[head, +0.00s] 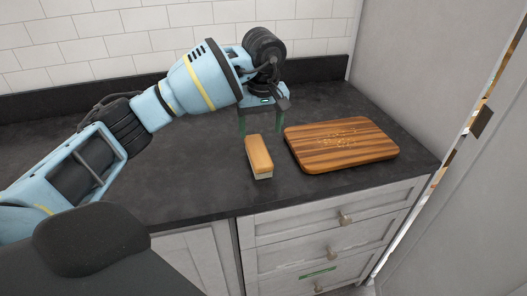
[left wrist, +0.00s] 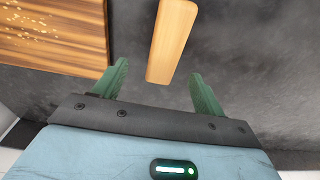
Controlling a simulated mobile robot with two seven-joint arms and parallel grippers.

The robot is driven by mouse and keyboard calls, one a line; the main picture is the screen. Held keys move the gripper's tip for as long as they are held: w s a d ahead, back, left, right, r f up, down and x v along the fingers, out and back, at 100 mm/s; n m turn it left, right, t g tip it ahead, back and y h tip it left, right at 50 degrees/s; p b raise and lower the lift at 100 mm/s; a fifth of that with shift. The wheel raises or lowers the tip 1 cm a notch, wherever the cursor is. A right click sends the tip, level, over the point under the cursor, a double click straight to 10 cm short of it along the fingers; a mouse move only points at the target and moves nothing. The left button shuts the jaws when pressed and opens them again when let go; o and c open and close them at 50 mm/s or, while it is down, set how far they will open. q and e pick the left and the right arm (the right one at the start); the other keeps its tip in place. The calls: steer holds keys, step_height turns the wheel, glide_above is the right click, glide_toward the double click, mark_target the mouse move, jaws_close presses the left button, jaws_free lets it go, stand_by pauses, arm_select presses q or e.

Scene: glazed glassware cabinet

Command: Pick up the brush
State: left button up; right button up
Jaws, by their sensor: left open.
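The brush (head: 259,154) is a wooden block with a pale underside, lying on the dark countertop left of the cutting board. My left gripper (head: 258,124) is open and empty, with its green fingers pointing down above the counter just behind the brush's far end. In the left wrist view the brush (left wrist: 172,40) shows beyond the open fingers (left wrist: 160,85), with its near end reaching toward the gap between them. I see no contact between the fingers and the brush. My right gripper is not in view.
A striped wooden cutting board (head: 345,148) with scattered crumbs lies close to the right of the brush. White drawers (head: 330,220) are below the counter's front edge. A tiled wall (head: 110,35) stands behind, and a tall panel (head: 400,70) stands at the right. The counter left of the brush is clear.

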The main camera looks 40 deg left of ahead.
mark_target(258, 149)
arm_select(q)
steer(key=shift+s, duration=0.3)
steer(key=shift+s+f, duration=0.1)
steer(key=shift+f, duration=0.85)
steer(key=shift+w+a+f, duration=0.1)
steer(key=shift+w+f, duration=0.2)
steer(key=shift+f, duration=0.1)
steer(key=shift+s+f, duration=0.2)
steer(key=shift+f, duration=0.25)
step_height(258, 149, down, 3)
steer(key=shift+a+f+p, duration=0.15)
steer(key=shift+p, duration=0.2)
steer(key=shift+f, duration=0.45)
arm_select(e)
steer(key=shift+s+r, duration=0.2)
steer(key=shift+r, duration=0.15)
